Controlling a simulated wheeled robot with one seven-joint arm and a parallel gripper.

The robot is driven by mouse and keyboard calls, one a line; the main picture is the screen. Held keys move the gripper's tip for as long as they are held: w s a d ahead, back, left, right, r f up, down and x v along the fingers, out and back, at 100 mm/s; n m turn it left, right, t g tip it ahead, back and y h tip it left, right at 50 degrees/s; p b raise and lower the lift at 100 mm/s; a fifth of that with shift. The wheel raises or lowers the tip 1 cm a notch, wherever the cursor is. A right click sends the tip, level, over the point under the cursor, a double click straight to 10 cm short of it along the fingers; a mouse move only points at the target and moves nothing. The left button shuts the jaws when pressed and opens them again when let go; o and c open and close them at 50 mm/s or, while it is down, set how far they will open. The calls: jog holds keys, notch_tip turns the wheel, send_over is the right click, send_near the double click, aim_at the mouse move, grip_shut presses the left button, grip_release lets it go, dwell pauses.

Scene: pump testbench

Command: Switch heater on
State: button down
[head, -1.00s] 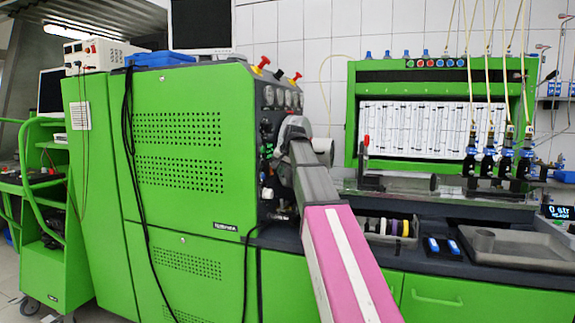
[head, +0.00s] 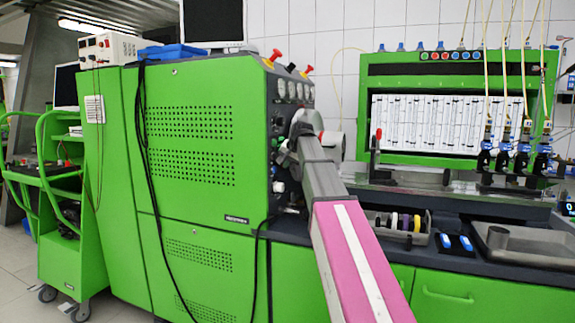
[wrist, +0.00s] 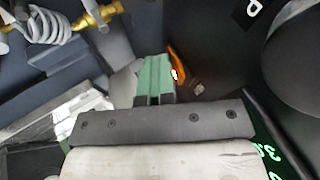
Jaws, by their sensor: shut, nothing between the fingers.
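In the wrist view my gripper (wrist: 153,82) has its green fingers together, with nothing visible between them. An orange part with a bright spot (wrist: 176,62) shows just right of the fingertips, against a dark panel. It may be the heater switch, but no label on it is readable. I cannot tell whether the fingers touch it. In the head view my arm reaches to the dark control panel (head: 279,132) on the side of the green cabinet (head: 190,90). My gripper is hidden there behind my own arm.
In the wrist view a brass fitting with a coiled line (wrist: 62,25) is at upper left, and green lit digits (wrist: 265,153) are at lower right. In the head view the bench with a grey tray (head: 525,242) extends right of my arm. Gauges (head: 291,90) sit above it.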

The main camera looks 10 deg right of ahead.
jog(key=shift+r, duration=0.9)
